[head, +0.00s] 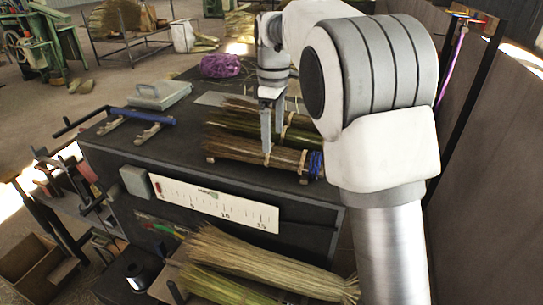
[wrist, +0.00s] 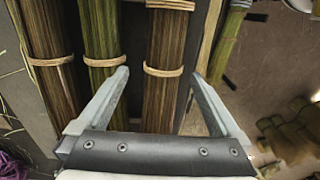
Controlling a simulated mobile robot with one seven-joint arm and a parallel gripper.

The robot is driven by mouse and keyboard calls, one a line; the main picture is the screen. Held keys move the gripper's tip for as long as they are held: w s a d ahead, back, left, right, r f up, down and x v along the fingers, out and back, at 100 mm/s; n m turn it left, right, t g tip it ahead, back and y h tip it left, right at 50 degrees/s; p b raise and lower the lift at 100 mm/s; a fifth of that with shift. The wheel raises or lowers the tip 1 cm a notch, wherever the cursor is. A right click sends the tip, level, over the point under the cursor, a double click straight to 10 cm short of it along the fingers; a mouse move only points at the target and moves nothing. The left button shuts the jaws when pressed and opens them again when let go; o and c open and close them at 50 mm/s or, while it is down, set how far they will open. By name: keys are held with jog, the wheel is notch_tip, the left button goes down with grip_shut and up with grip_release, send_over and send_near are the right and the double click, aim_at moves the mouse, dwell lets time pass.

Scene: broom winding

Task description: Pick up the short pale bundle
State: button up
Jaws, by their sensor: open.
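Several tied bundles lie side by side on the dark bench (head: 185,120); the front one is a brown bundle (head: 240,148). My gripper (head: 271,128) is open and points down over these bundles. In the wrist view my gripper (wrist: 160,73) has its fingers on either side of a brown bundle (wrist: 167,50) with a pale tie. A green bundle (wrist: 100,40) and another brown bundle (wrist: 48,50) lie left of it. A long straw-pale bundle (head: 265,262) lies below the bench front. I cannot tell which bundle is the short pale one.
A purple heap (head: 221,65) lies behind. A ruler plate (head: 215,203) is on the bench front. A dark wall (head: 490,180) stands right. A green-tipped bundle (wrist: 230,40) lies farther right.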

jog(key=shift+s+a+f+p, duration=0.1)
jog(key=shift+s+f+p, duration=0.1)
jog(key=shift+f, duration=1.3)
jog(key=shift+s+a+f+p, duration=0.1)
jog(key=shift+f+p, duration=0.05)
jog(key=shift+f, duration=1.35)
jog(key=shift+c, duration=0.2)
jog(key=c, duration=1.4)
